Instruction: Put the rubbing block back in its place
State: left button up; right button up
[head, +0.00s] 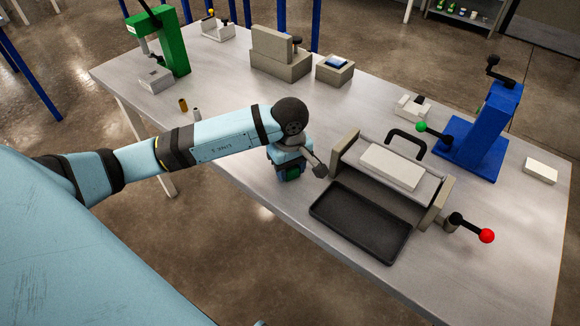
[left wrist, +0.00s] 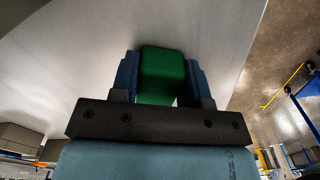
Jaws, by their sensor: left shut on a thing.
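The rubbing block shows as a green block (left wrist: 162,76) between the two blue fingers of my left gripper (left wrist: 163,82) in the left wrist view. The gripper is shut on it. In the head view my left gripper (head: 290,164) points down near the table's front edge, left of the black tray, and a bit of the green block (head: 292,174) shows at its fingertips. I cannot tell whether the block touches the table. My right gripper is not in view.
The black tray (head: 350,239) lies at the front of the grey table (head: 220,141). Behind it stands a beige-framed bath (head: 343,150) with a pale slab (head: 392,167) and a red-knobbed crank (head: 486,236). A blue press (head: 484,130) stands at right, a green press (head: 171,42) at back left.

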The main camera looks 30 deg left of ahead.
pick_arm(q)
jog(key=shift+f, duration=0.2)
jog(key=o, duration=0.9)
jog(key=shift+r, duration=0.15)
jog(key=shift+r, duration=0.2)
notch_tip(320, 180, up, 10)
jog(key=shift+r, duration=0.9)
